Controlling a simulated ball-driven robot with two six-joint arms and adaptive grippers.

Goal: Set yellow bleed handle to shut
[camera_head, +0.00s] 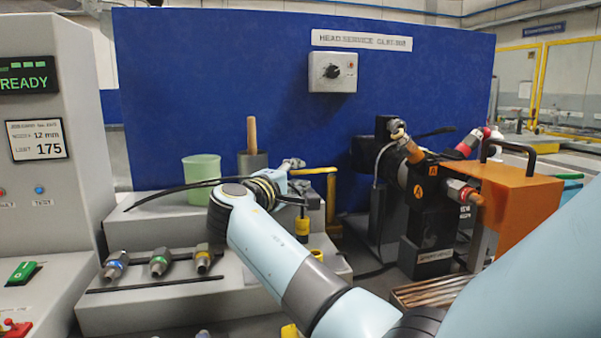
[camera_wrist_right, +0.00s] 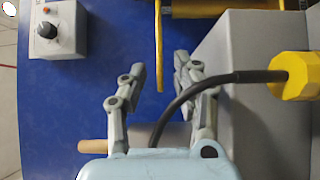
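The yellow handle (camera_head: 332,190) is a bent bar beside the grey stepped block, with a level arm pointing left at its top. In the right wrist view the yellow bar (camera_wrist_right: 158,40) runs down from the top edge and ends between the fingertips. My right gripper (camera_head: 290,164) is at the left end of that bar. In the wrist view its two fingers (camera_wrist_right: 160,68) are apart, one on each side of the bar's end, with gaps showing. Whether the bar lies at fingertip depth I cannot tell. My left gripper is not in view.
A black cable (camera_wrist_right: 195,88) crosses by my fingers to a yellow fitting (camera_wrist_right: 292,76). A green cup (camera_head: 201,175) and a wooden-handled tool (camera_head: 252,135) stand behind my wrist. An orange-and-black machine (camera_head: 510,200) stands right. A blue panel (camera_head: 230,80) closes the back.

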